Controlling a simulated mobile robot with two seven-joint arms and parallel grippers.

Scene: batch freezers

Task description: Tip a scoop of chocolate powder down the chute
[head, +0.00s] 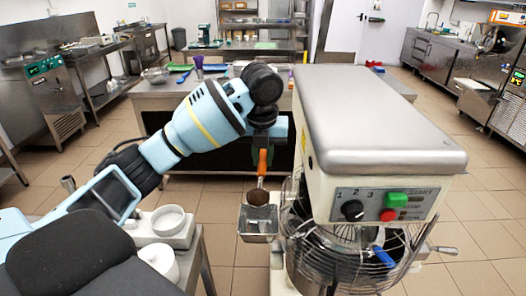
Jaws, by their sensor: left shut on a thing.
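A scoop with an orange handle (262,162) hangs below my left gripper (264,136), which is shut on the handle. The scoop's bowl (258,197) shows brown inside, which looks like chocolate powder. The bowl is over the back edge of the metal chute (258,237), which opens upward at the left side of the mixer. I cannot tell whether the bowl touches the chute or how far it is tilted. My right gripper is not in view.
The big cream mixer (372,120) stands just right of the scoop, with a wire guard (350,250) around its bowl. A white scale with a round dish (168,218) and a white tub (160,260) stand at lower left. A steel table (180,98) is behind.

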